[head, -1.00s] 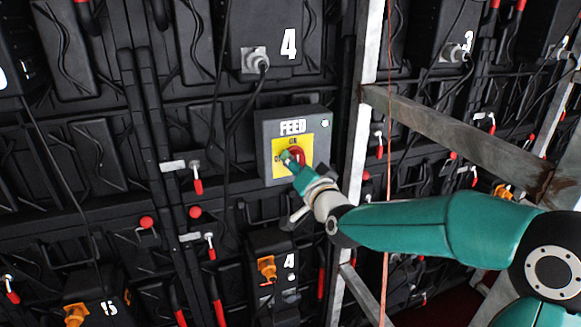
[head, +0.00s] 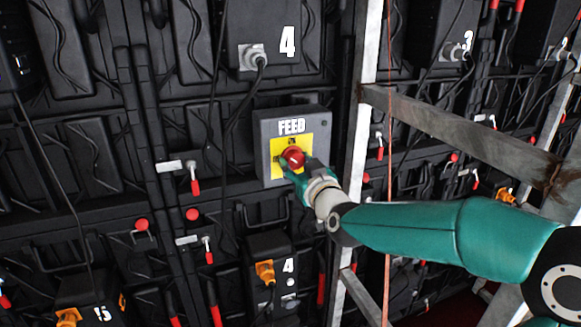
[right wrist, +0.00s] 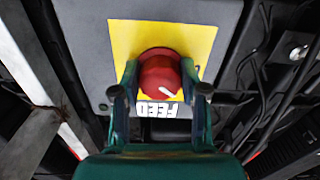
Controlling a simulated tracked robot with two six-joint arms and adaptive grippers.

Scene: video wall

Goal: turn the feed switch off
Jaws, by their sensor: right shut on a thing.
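The feed switch is a red round knob (head: 293,154) on a yellow plate (head: 306,143), on a grey box (head: 266,160) lettered FEED. My right gripper (head: 294,164) has its fingers on either side of the knob, shut on it. In the right wrist view the knob (right wrist: 160,75) sits between the two fingertips (right wrist: 159,90), and the lettering is upside down. A short white mark on the knob slants to the lower right there. In the head view the fingers hide part of the plate and its labels. My left gripper is not in view.
A grey metal frame post (head: 355,150) stands just right of the box, with a beam (head: 460,135) running right from it. My right arm passes in front of the post. Cables hang left of the box, and an orange plug (head: 265,272) sits below it.

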